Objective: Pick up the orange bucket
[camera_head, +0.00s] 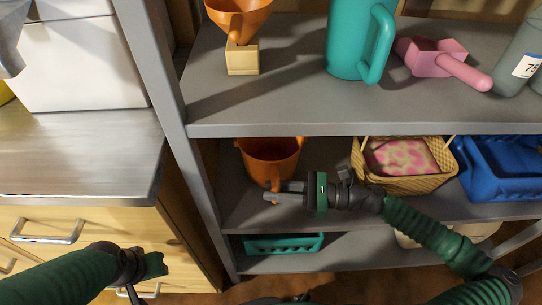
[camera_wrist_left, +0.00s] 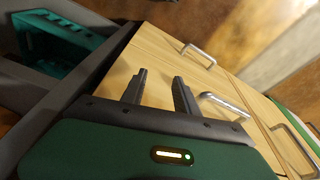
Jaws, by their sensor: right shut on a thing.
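The orange bucket (camera_head: 268,160) stands on the middle shelf of the grey rack, near its left end, in the head view. My right gripper (camera_head: 272,192) reaches in from the right and is shut at the bucket's front, on a narrow orange part hanging below its rim. The fingers hide some of the bucket's lower front. My left gripper (camera_head: 140,278) is low at the left, in front of the wooden drawers. In the left wrist view its two fingers (camera_wrist_left: 160,90) are apart with nothing between them.
A wicker basket (camera_head: 405,184) with a pink patterned cloth and a blue crate (camera_head: 500,166) stand right of the bucket. The upper shelf (camera_head: 300,115) above holds an orange funnel (camera_head: 238,18), a teal jug (camera_head: 350,45) and a pink scoop (camera_head: 440,60). A teal crate (camera_head: 283,244) is below.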

